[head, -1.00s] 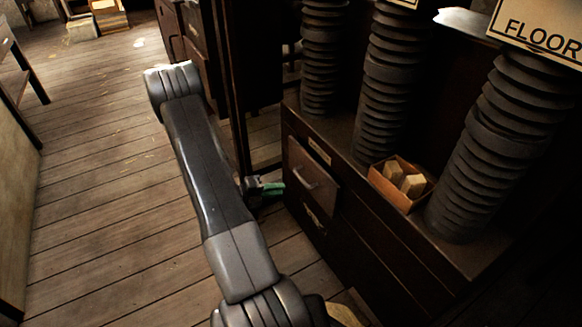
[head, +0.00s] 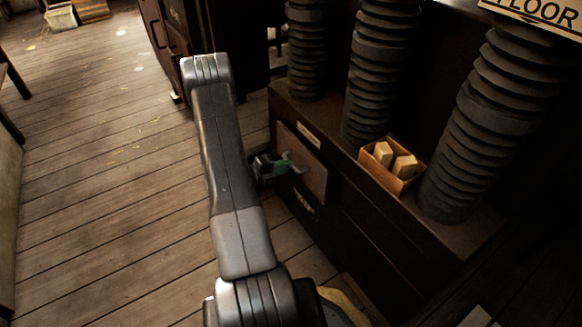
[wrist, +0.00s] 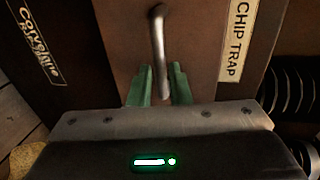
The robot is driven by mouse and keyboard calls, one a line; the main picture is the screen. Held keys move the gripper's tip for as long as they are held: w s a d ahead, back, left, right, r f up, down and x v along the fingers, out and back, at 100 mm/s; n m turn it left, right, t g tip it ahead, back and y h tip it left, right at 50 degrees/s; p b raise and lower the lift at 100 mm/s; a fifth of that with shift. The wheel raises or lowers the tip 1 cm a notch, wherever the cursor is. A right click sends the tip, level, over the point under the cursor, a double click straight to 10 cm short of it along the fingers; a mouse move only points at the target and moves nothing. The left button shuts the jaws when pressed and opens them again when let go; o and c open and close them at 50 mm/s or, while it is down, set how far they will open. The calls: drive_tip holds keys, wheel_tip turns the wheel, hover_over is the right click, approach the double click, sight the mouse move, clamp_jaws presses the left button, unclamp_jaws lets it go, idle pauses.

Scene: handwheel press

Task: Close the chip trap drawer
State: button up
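The chip trap drawer has a plain brown front (head: 311,178) in the side of a dark cabinet. How far it stands out is hard to tell from these views. In the wrist view the drawer front (wrist: 205,40) fills the middle, with its upright metal handle (wrist: 158,45). A "CHIP TRAP" label (wrist: 238,40) is beside it. My gripper (head: 290,164) is at the drawer front. In the wrist view its green fingertips (wrist: 160,68) are apart, one on each side of the handle's lower end. Contact with the handle is not clear.
A small open box (head: 399,187) with wooden blocks stands on the cabinet top (head: 465,232), among dark ribbed columns (head: 462,150). A floor sign (head: 535,14) is at the upper right. Wooden floor (head: 110,200) is clear to the left.

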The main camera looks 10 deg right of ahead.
sight(297, 162)
drive_tip(key=shift+x, duration=1.55)
clamp_jaws()
drive_tip(key=shift+w+d+r, duration=0.1)
drive_tip(key=shift+w+d, duration=0.1)
drive_tip(key=shift+d, duration=0.35)
drive_tip(key=shift+w+d, duration=0.15)
drive_tip(key=shift+d, duration=0.4)
unclamp_jaws()
